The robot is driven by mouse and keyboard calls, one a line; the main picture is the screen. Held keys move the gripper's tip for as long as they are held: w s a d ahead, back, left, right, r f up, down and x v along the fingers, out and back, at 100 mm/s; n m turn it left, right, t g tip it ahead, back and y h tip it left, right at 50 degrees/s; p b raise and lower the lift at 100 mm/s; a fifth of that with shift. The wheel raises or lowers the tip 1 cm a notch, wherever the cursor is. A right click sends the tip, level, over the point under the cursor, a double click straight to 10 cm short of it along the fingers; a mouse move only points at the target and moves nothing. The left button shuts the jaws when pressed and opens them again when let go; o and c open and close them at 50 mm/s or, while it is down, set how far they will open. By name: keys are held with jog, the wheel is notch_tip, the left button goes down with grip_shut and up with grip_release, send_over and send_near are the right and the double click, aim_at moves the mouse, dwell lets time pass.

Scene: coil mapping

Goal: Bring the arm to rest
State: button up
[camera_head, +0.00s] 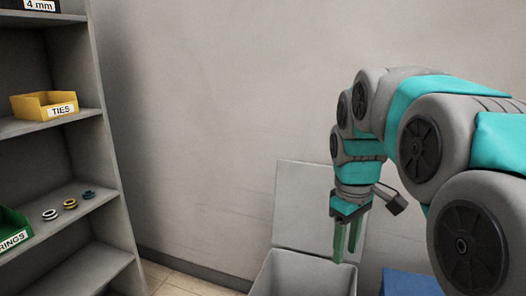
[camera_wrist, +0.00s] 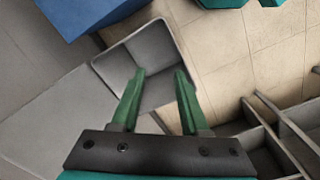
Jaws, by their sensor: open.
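My arm (camera_head: 440,140) reaches in from the right in the head view, bent over with its grey and teal links. My gripper (camera_head: 346,245) hangs at its end, pointing down, with two green fingers. In the wrist view the gripper (camera_wrist: 155,82) is open, its fingers apart with nothing between them. Below it is an open grey bin (camera_head: 300,272) with a raised lid (camera_head: 295,205); the bin also shows in the wrist view (camera_wrist: 172,38) and looks empty.
A grey shelf unit (camera_head: 85,200) stands at the left. It holds a yellow TIES bin (camera_head: 45,105), a green bin (camera_head: 12,232) and three small rings or coils (camera_head: 70,204). A blue object (camera_head: 408,283) is right of the grey bin. The wall behind is bare.

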jog(key=s+f+m, duration=0.2)
jog(key=s+f, duration=0.2)
jog(key=s, duration=0.4)
jog(key=s+a+f+m+g, duration=0.1)
jog(key=s+f+m, duration=0.1)
jog(key=s+f, duration=0.3)
jog(key=s+f+m+g, duration=0.1)
jog(key=s+f+m, duration=0.2)
jog(key=s, duration=0.9)
notch_tip(320, 180, down, 2)
jog(key=shift+s+a+f, duration=0.1)
jog(key=shift+s+a, duration=0.15)
jog(key=shift+a, duration=0.05)
jog(key=shift+d, duration=0.15)
